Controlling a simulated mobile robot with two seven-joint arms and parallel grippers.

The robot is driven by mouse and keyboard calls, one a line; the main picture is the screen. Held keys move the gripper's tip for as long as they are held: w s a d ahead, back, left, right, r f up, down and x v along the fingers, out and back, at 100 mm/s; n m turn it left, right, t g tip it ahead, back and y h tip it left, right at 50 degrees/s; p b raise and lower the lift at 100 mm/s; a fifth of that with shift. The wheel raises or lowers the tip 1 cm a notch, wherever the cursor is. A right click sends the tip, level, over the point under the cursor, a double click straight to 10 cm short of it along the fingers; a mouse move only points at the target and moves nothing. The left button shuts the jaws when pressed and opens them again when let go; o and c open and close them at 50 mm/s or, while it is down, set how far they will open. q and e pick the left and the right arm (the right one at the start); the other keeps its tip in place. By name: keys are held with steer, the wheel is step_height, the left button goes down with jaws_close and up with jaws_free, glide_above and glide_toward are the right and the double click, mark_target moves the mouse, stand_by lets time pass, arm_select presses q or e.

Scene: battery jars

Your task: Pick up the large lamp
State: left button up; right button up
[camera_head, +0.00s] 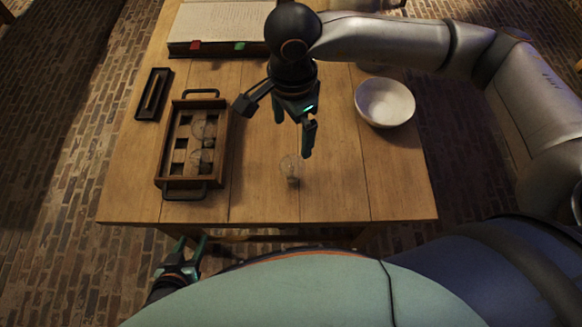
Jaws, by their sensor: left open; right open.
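A clear glass lamp (291,168) with a small base stands on the wooden table, near its front edge. My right gripper (278,126) is open and empty above the table, behind and slightly left of this lamp, apart from it. A wooden tray (161,160) with handles is to the left and holds clear round glass pieces (204,129) in its compartments; I cannot tell surely which glass piece is the large lamp. My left gripper (191,246) is open and empty, low in front of the table's front edge.
A white bowl (385,102) stands on the right of the table (330,200). An open book (222,22) lies at the back. A small dark narrow tray (153,95) is at the left. The table's front right is clear.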

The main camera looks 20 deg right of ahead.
mark_target(292, 159)
step_height(292, 159, down, 6)
steer(key=shift+s+r+p, duration=0.1)
steer(key=shift+p, duration=0.2)
step_height(292, 159, down, 5)
steer(key=shift+s+f+p, duration=0.15)
steer(key=shift+p, duration=0.35)
steer(key=c, duration=1.5)
